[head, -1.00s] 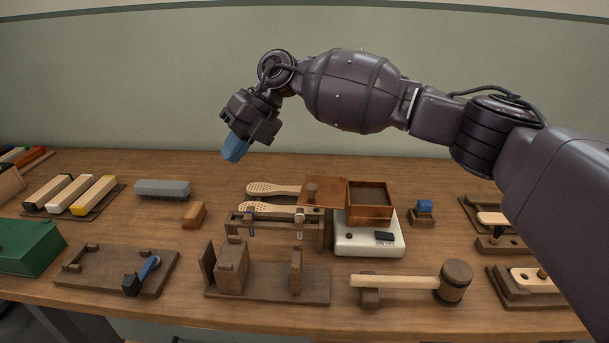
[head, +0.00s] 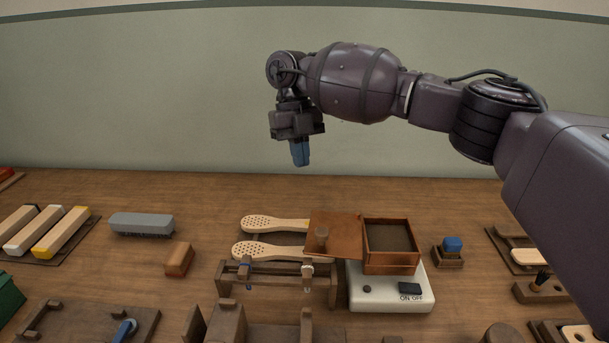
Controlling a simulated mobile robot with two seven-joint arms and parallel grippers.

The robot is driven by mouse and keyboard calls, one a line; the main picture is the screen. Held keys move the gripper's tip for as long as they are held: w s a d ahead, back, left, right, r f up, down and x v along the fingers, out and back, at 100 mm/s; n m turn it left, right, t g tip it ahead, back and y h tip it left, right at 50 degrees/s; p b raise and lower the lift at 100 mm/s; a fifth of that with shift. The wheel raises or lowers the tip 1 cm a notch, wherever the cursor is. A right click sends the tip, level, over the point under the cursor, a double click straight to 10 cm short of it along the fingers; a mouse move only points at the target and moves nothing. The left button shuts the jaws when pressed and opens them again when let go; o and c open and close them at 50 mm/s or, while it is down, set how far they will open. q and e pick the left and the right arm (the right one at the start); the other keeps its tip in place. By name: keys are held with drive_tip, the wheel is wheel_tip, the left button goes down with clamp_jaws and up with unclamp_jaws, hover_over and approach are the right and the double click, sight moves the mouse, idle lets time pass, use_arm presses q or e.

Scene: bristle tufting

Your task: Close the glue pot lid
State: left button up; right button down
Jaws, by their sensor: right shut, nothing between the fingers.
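The glue pot (head: 391,262) is a square copper-brown box with a dark inside, standing on a white base with an ON OFF switch. Its lid (head: 347,230) is a flat brown plate with a round knob (head: 322,233). The lid lies open to the left of the pot, so the inside shows. My right gripper (head: 301,164) has blue fingertips pointing down. It is shut and empty, well above the table, behind and a little left of the lid. My left gripper is not in view.
Two perforated wooden brush blanks (head: 276,224) lie left of the lid, partly under it. A wooden rack (head: 280,275) stands in front. A blue-topped block (head: 452,246) is right of the pot. A grey brush (head: 141,224) and a brown block (head: 179,259) lie left.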

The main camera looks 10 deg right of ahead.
drive_tip(key=x, duration=0.3)
hover_over(313, 231)
drive_tip(key=w, duration=0.3)
drive_tip(key=f, duration=0.6)
drive_tip(key=shift+a, duration=0.3)
drive_tip(key=shift+s+d, duration=0.2)
drive_tip(key=shift+s, duration=1.05)
drive_tip(key=shift+s+d+f, duration=0.1)
drive_tip(key=shift+s+f, duration=0.1)
drive_tip(key=shift+s, duration=0.15)
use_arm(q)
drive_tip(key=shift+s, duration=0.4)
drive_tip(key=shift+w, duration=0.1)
